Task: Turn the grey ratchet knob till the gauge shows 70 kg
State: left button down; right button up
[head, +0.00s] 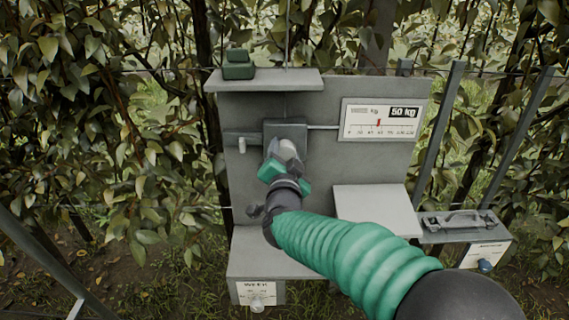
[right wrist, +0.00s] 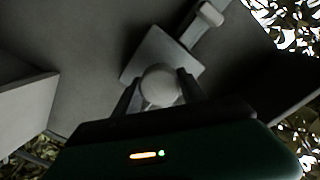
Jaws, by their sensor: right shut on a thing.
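The grey ratchet knob (head: 289,148) sits on a square dark housing (head: 286,131) on the upright grey panel. My right gripper (head: 285,163) is shut on the knob, and its green hand and arm hide part of it. In the right wrist view the round knob (right wrist: 160,86) lies between the two dark fingers (right wrist: 158,92). My left gripper is not in view.
A lever with a pale handle (head: 242,145) sticks out left of the housing. A green block (head: 238,65) stands on the top shelf (head: 264,81). A pale ledge (head: 376,210) juts out at the lower right. A wire runs up from the housing; foliage surrounds the panel.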

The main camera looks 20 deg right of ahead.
jog(key=m+b, duration=0.2)
jog(key=m, duration=0.1)
jog(key=shift+f+b, duration=0.25)
jog(key=shift+b, duration=0.15)
jog(key=shift+r+m+b, duration=0.1)
jog(key=shift+m+b, duration=0.75)
jog(key=shift+m, duration=0.45)
jog(key=o, duration=1)
jog(key=shift+c, duration=0.2)
jog(key=o, duration=0.4)
jog(key=shift+d, duration=0.1)
jog(key=shift+r, duration=0.1)
jog(key=p+v, duration=0.1)
jog(key=v, duration=1.6)
jog(key=shift+p, duration=0.3)
